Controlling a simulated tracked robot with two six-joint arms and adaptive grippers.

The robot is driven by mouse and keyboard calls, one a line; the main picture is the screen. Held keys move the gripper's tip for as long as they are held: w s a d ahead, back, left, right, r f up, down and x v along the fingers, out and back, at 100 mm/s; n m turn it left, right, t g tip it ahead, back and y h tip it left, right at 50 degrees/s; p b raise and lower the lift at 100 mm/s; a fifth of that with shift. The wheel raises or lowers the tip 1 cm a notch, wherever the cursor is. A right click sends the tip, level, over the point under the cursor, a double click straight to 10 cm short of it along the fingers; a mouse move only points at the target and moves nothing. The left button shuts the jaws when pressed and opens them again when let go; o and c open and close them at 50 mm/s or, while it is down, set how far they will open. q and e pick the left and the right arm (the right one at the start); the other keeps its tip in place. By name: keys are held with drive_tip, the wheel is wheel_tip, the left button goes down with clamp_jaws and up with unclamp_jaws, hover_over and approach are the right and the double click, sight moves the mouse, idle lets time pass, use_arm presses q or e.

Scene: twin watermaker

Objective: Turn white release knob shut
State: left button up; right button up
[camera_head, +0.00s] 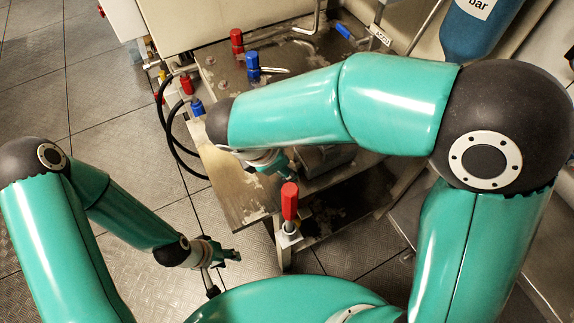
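I cannot make out a white release knob for certain in the head view. My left gripper (230,256) is low at the left of centre, over the floor and apart from the metal bench. Its fingers are small and I cannot tell whether they are open. My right gripper (284,168) reaches over the bench top from the right. My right forearm covers much of it, and I cannot tell its finger state or what it touches. Anything under that forearm is hidden.
The metal bench (236,185) carries red (237,41) and blue (252,62) handles at the back. A red upright handle (290,202) stands at its front edge. Black hoses (172,140) loop at its left. A blue cylinder (480,30) stands back right. Tiled floor at left is clear.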

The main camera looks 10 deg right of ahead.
sight(293, 167)
drive_tip(key=v, duration=0.8)
drive_tip(key=shift+s+r, duration=0.2)
drive_tip(key=shift+r, duration=0.1)
drive_tip(key=shift+a, duration=0.1)
drive_tip(key=o, duration=0.3)
drive_tip(key=shift+w+a+r+g, duration=0.55)
drive_tip(key=shift+a+r, duration=0.5)
drive_tip(key=shift+r, duration=0.95)
drive_tip(key=b+x, duration=0.1)
drive_tip(key=x, duration=0.7)
drive_tip(key=b+x, duration=0.2)
drive_tip(key=x, duration=0.6)
drive_tip(key=shift+w+d, duration=0.15)
drive_tip(key=shift+d, duration=0.15)
drive_tip(key=shift+c, duration=0.2)
